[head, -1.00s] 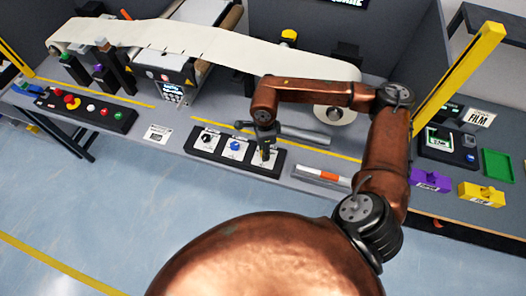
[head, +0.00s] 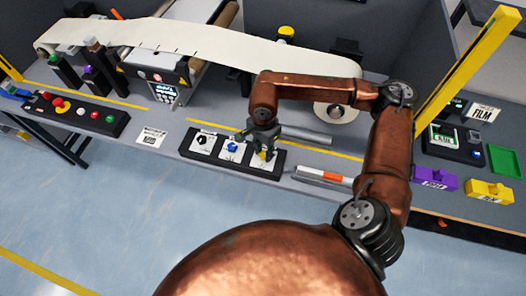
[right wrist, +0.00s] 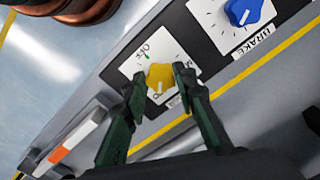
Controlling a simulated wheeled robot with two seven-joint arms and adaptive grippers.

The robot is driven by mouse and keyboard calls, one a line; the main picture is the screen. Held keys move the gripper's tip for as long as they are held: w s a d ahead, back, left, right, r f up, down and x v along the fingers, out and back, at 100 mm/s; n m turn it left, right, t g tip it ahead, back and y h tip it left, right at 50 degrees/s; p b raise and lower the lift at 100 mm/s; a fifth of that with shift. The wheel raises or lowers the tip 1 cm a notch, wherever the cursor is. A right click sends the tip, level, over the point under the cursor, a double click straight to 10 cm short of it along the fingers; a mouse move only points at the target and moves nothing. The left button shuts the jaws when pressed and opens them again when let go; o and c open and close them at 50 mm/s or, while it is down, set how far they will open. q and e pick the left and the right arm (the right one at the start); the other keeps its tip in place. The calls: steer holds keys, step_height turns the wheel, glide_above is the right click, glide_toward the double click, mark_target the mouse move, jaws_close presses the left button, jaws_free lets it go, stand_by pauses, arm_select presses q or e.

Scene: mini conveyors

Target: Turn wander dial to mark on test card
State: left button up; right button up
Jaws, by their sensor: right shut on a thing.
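The dial panel (head: 216,155) on the bench front carries a black dial (head: 203,138), a blue dial (head: 232,147) and a yellow dial (right wrist: 159,76), each on a white plate. The blue dial's label reads BRAKE in the right wrist view; the yellow dial's plate shows OFF, and its name label is mostly hidden. My right gripper (right wrist: 160,86) is shut on the yellow dial, one finger on each side of it. A small white card with print (head: 151,138) lies left of the panel; its writing is too small to read. My left gripper is not in view.
A grey rod (head: 306,135) lies behind the panel, and an orange-banded white bar (head: 322,176) lies to its right. A button box (head: 80,115) is at the left. Purple (head: 434,179) and yellow (head: 489,191) blocks stand at the right.

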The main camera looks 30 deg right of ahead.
mark_target(264, 154)
steer(key=shift+o, duration=0.2)
steer(key=shift+w+d+r, duration=0.15)
steer(key=shift+r, duration=0.05)
steer(key=o, duration=1)
steer(key=shift+o, duration=0.6)
steer(key=shift+f, duration=0.15)
step_height(264, 154, up, 12)
